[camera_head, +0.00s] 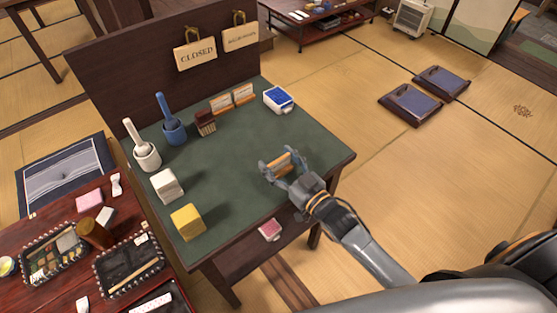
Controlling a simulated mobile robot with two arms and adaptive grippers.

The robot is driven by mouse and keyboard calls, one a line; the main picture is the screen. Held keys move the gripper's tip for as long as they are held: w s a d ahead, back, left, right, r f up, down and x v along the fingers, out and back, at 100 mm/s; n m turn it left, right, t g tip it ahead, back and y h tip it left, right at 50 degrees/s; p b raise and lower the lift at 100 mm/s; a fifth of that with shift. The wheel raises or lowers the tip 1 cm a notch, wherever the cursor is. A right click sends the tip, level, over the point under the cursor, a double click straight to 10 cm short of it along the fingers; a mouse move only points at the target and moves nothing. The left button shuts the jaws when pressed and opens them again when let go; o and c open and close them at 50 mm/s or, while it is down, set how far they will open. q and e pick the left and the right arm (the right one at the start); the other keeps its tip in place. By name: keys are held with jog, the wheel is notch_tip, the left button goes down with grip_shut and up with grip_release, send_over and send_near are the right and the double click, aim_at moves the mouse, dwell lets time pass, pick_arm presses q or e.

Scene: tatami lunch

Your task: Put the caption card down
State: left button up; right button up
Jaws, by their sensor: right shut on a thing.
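My right gripper (280,169) is over the right part of the green table top (240,195). It is shut on a small caption card (284,161) with an orange-brown and white face. The card is low over the table; I cannot tell whether it touches the surface. Two similar caption cards, a left one (220,103) and a right one (243,94), stand side by side near the back of the table. My left gripper is not in view.
The table also bears a white mortar (147,158), a blue mortar (174,131), a brown brush (205,123), a blue-and-white box (278,98), a white block (166,186) and a yellow block (187,222). The green surface around my right gripper is clear.

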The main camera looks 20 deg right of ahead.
jog(key=o, duration=1)
jog(key=shift+f, duration=0.1)
jog(key=shift+r, duration=0.25)
jog(key=v, duration=1.2)
jog(key=shift+b, duration=0.3)
jog(key=shift+f, duration=0.15)
